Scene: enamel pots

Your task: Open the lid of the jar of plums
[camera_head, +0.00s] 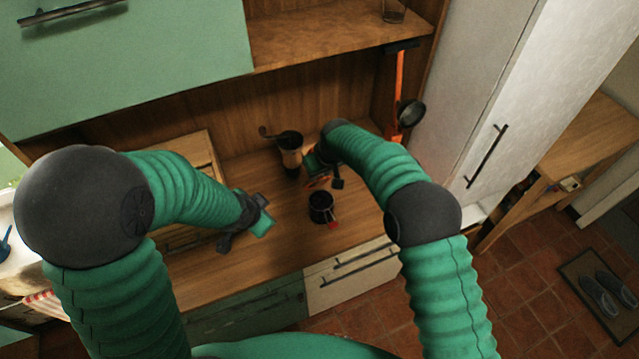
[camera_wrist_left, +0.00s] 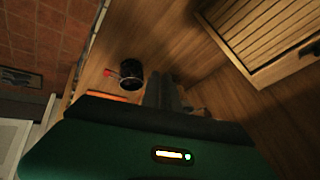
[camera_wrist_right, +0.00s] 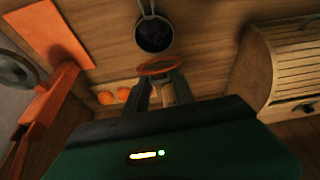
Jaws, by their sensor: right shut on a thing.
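My right gripper (camera_wrist_right: 160,76) is shut on an orange-rimmed round lid (camera_wrist_right: 157,66); a pale body shows dimly between the fingers. In the head view this gripper (camera_head: 318,168) is partly hidden by its own wrist. A dark round vessel with purple contents (camera_wrist_right: 153,34), perhaps plums, stands beyond the fingertips in the right wrist view, apart from them. I cannot tell whether it and the lid belong together. My left gripper (camera_head: 245,225) is empty above the counter at left; its fingers (camera_wrist_left: 166,78) lie close together in the left wrist view.
A dark mug-like pot with a red part (camera_head: 321,207) stands near the counter's front. A slatted wooden box (camera_wrist_right: 300,75) is at the left of the counter. Orange round things (camera_wrist_right: 105,97) lie beside the right gripper.

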